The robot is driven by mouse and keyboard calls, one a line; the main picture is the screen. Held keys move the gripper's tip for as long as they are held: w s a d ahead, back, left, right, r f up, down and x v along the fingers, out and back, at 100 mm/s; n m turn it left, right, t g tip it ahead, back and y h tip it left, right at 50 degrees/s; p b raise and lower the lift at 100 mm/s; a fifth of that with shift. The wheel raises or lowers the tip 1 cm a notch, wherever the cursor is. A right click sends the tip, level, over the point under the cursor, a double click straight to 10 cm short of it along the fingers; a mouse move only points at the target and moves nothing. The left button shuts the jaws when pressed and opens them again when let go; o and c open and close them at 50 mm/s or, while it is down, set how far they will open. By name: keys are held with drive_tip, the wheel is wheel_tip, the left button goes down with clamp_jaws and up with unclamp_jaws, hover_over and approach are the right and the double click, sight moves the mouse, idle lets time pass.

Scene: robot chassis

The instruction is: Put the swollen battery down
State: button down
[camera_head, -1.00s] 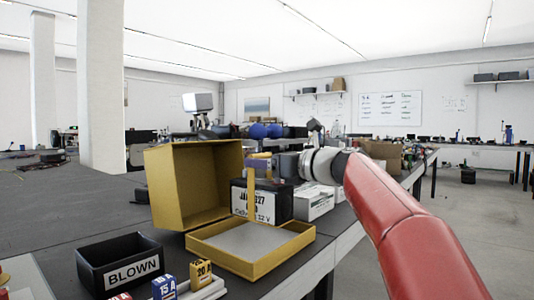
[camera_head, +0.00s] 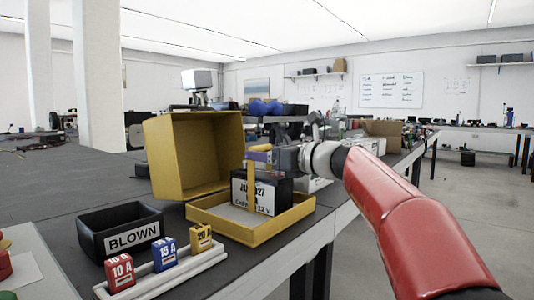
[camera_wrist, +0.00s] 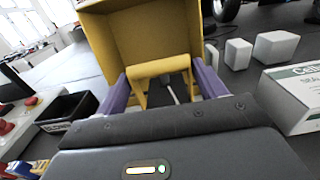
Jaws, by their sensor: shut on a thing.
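The battery (camera_head: 262,194) is a black block with a white label and a yellow strap handle on top. My gripper (camera_head: 258,158) is shut on that handle, and the battery hangs upright below it. The battery is over or inside the yellow tray (camera_head: 254,236) at the front of an open yellow box (camera_head: 178,158). I cannot tell whether it touches the tray floor. In the wrist view, the purple fingers of my gripper (camera_wrist: 162,86) stand on both sides of the yellow handle (camera_wrist: 155,69). Most of the battery is hidden there.
A black bin marked BLOWN (camera_head: 118,232) stands left of the tray. A white rack (camera_head: 160,282) with red, blue and yellow fuses lies in front. White boxes (camera_wrist: 300,98) stand right of the yellow box in the wrist view.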

drive_tip(key=c, duration=0.6)
unclamp_jaws()
drive_tip(key=shift+f, duration=0.1)
drive_tip(key=o, duration=0.4)
drive_tip(key=shift+r, duration=0.25)
drive_tip(key=v, duration=1.2)
drive_tip(key=shift+f, duration=0.1)
drive_tip(key=shift+s, duration=0.1)
